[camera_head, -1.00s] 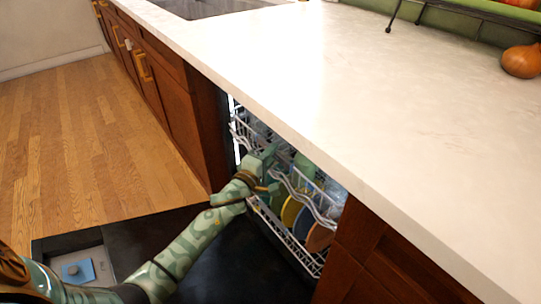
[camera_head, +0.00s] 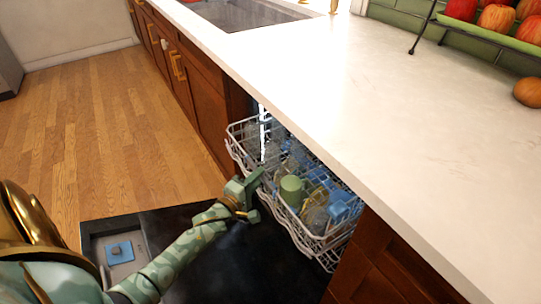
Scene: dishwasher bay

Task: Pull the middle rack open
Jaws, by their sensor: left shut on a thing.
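The middle rack (camera_head: 236,146) is a white wire rack that sticks partly out of the dishwasher under the counter. It holds a green cup (camera_head: 291,189), blue cups and clear glasses. My left gripper (camera_head: 251,183) is shut on the front edge of the middle rack, near its middle; the fingertips are partly hidden against the wires. The lower rack (camera_head: 305,247) shows only a little beneath it. My right gripper does not show.
The dishwasher door (camera_head: 205,262) lies open and flat below the rack, with a detergent compartment (camera_head: 119,251). The white countertop (camera_head: 380,130) overhangs the rack. Wooden cabinets (camera_head: 195,95) flank the bay. The wood floor (camera_head: 75,140) at left is clear.

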